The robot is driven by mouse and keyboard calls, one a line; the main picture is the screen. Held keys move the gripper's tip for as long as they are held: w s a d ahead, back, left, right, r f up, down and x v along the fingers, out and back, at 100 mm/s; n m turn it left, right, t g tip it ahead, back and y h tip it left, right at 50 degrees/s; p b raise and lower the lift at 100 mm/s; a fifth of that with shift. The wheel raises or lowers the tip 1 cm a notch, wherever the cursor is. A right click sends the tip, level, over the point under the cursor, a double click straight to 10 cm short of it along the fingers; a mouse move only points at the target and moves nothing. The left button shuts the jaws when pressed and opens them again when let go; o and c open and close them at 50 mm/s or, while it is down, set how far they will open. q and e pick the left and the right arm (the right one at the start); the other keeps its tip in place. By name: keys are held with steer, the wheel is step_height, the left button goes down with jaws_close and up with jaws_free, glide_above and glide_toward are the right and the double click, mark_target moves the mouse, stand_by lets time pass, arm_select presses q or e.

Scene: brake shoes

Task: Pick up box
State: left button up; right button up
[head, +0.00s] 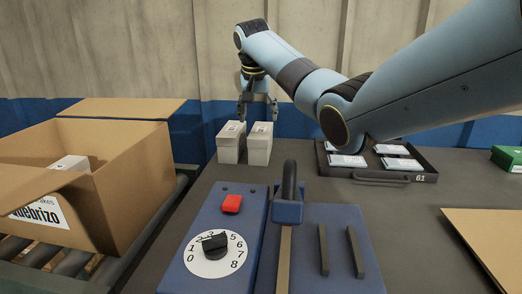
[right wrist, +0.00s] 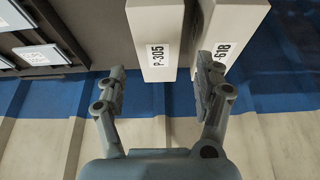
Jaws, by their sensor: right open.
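Two white boxes stand upright side by side on the dark table, a left one (head: 230,146) and a right one (head: 259,149) in the head view. In the right wrist view, one box (right wrist: 156,22) has a P-305 label and the other (right wrist: 232,20) has a label ending in 618. My right gripper (head: 258,104) is at the boxes' far upper end, fingers pointing down. In the right wrist view the open gripper (right wrist: 161,65) has its fingers spread to either side of the P-305 box's end, with nothing held. My left gripper is not in view.
An open cardboard carton (head: 130,190) with a white box (head: 70,163) inside stands on rollers at left. A black tray (head: 380,176) of white packs lies at right. A blue console (head: 215,270) with dial and lever fills the front. A green box (head: 508,158) sits far right.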

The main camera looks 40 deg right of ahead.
mark_target(261, 130)
steer(key=x, duration=0.4)
steer(key=shift+d+f+b, duration=0.15)
steer(key=shift+f+b, duration=0.1)
steer(key=shift+b, duration=0.15)
steer(key=b+x, duration=0.1)
steer(key=x, duration=0.4)
steer(key=shift+w+b, duration=0.1)
steer(key=shift+b, duration=0.25)
steer(key=c, duration=1.3)
